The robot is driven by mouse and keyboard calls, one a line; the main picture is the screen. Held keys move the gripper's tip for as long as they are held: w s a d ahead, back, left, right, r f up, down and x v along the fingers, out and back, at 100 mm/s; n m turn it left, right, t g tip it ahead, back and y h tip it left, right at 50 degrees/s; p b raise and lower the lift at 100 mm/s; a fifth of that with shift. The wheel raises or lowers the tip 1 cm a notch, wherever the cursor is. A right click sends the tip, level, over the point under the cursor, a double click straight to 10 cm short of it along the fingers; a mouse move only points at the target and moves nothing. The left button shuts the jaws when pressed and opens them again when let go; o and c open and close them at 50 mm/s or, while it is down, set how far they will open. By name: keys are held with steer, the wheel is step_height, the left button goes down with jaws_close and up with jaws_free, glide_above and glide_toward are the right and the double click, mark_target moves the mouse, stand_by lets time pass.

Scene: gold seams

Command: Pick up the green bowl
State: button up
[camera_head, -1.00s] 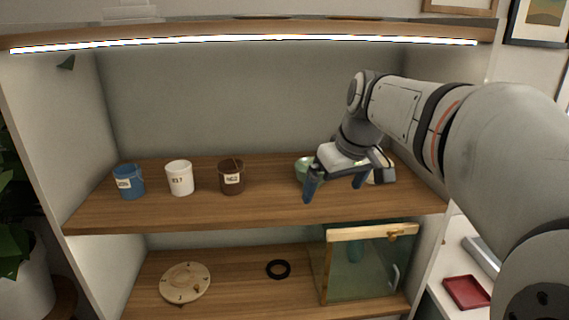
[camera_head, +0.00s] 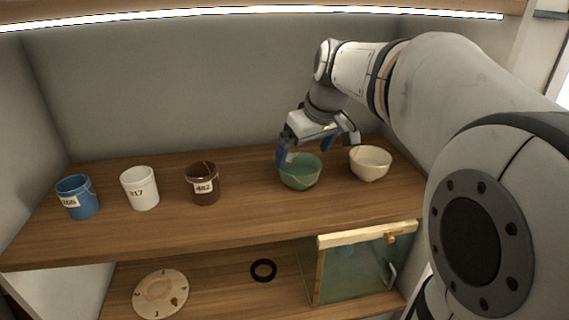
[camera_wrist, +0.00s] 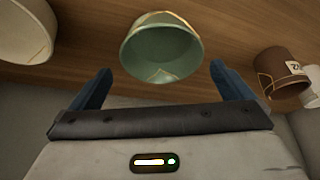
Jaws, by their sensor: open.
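The green bowl (camera_head: 300,172) with gold seams stands upright on the upper wooden shelf, between the brown cup and the cream bowl. In the wrist view the green bowl (camera_wrist: 162,52) lies ahead of and between the fingers, its opening facing the camera. My gripper (camera_head: 318,150) is open and empty, with its blue fingers above and behind the bowl in the head view. In the wrist view my gripper (camera_wrist: 162,85) has its fingers spread to either side, and I see no clear contact with the bowl.
A cream bowl (camera_head: 370,163) stands close on the right. A brown cup (camera_head: 202,184), a white cup (camera_head: 139,188) and a blue cup (camera_head: 77,197) stand to the left. Below are a glass case (camera_head: 350,268), a black ring (camera_head: 263,270) and a round disc (camera_head: 160,294).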

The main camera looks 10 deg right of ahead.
mark_target(296, 173)
steer(key=x, duration=0.4)
steer(key=shift+f+p, duration=0.4)
steer(key=shift+f, duration=0.05)
steer(key=shift+s, duration=0.1)
steer(key=shift+c, duration=0.6)
steer(key=c, duration=0.9)
steer(key=shift+r, duration=0.1)
